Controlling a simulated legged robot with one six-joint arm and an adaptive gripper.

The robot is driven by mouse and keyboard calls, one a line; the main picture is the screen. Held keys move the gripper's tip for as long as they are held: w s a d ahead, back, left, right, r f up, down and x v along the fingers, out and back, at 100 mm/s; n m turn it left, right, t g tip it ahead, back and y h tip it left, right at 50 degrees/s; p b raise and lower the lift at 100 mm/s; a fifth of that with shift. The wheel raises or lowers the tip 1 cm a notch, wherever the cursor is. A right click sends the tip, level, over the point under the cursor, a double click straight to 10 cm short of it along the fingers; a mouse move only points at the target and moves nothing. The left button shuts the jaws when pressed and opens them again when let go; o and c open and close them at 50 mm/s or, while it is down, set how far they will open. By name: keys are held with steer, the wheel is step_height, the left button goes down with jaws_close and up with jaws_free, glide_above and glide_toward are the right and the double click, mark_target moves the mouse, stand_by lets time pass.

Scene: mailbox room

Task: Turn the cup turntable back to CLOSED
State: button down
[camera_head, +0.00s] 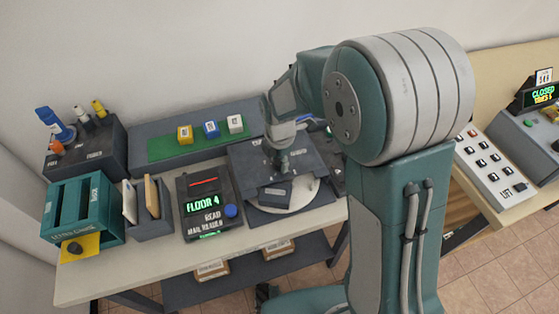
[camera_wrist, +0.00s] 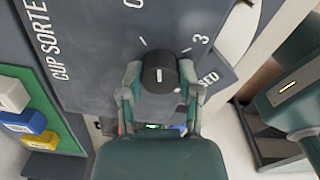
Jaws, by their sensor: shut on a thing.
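The cup turntable unit has a dark top panel that shows in the head view (camera_head: 245,160) and in the wrist view (camera_wrist: 90,50), where it reads "CUP SORTE…". A pale disc (camera_head: 297,200) shows under its front edge, with a dark block (camera_head: 275,194) over it. My gripper (camera_wrist: 160,80) is shut on a round black knob (camera_wrist: 160,70) with a white mark, on the panel. Tick marks, a "3" and a label ending "ED" lie beside the knob; other lettering is cut off or hidden. In the head view my gripper (camera_head: 282,160) is over the panel, and the knob is hard to make out.
Left of the unit stand a mail reader (camera_head: 208,210) showing "FLOOR 4", a teal crate (camera_head: 85,205) and a green strip (camera_head: 160,150) with yellow, blue and white cubes. At right, a button panel (camera_head: 490,165) stands near a display (camera_head: 543,94) reading "CLOSED".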

mark_target(278, 160)
steer(key=shift+n, duration=2.4)
steer(key=shift+w+n, duration=0.1)
steer(key=shift+n, duration=0.3)
steer(key=shift+c, duration=1.5)
jaws_free()
steer(key=shift+a, duration=0.1)
step_height(278, 160, up, 12)
steer(key=shift+f, duration=0.1)
